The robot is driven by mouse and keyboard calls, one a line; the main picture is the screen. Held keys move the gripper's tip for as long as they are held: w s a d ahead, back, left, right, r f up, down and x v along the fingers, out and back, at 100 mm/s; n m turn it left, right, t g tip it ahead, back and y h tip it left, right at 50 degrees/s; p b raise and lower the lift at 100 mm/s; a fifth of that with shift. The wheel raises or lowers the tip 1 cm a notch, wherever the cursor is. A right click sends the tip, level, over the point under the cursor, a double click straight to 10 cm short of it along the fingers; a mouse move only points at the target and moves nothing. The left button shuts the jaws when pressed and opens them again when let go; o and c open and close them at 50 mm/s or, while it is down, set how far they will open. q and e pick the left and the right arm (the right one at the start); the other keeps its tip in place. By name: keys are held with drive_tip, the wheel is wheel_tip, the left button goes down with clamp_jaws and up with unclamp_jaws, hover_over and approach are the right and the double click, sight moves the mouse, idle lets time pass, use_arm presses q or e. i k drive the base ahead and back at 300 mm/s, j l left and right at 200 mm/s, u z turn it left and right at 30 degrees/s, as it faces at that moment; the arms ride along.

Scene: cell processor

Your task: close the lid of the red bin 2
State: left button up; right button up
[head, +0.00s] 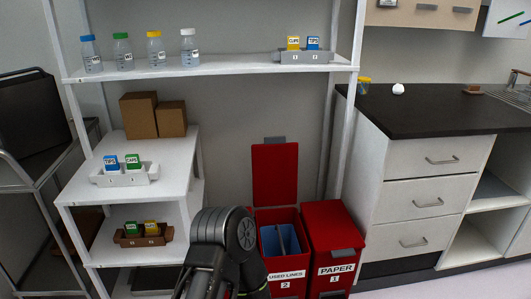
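Red bin 2 (286,289) stands on the floor in the lower middle, with a white label reading "USED LINES" and the number 2. Its red lid (275,176) stands upright at the back, so the bin is open. A blue item or liner (270,241) shows inside. A black arm part of mine rises from the bottom edge just left of the bin and hides part of its left side. I see no gripper fingers of either hand.
A white drawer cabinet (420,191) is farther right. White shelves (185,72) with bottles and racks stand at the left and above. The space above bin 2, before its lid, looks clear.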

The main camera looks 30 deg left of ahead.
sight(274, 162)
drive_tip(key=i+j, duration=0.25)
drive_tip(key=i, duration=0.2)
drive_tip(key=i+j, duration=0.2)
drive_tip(key=i, duration=0.25)
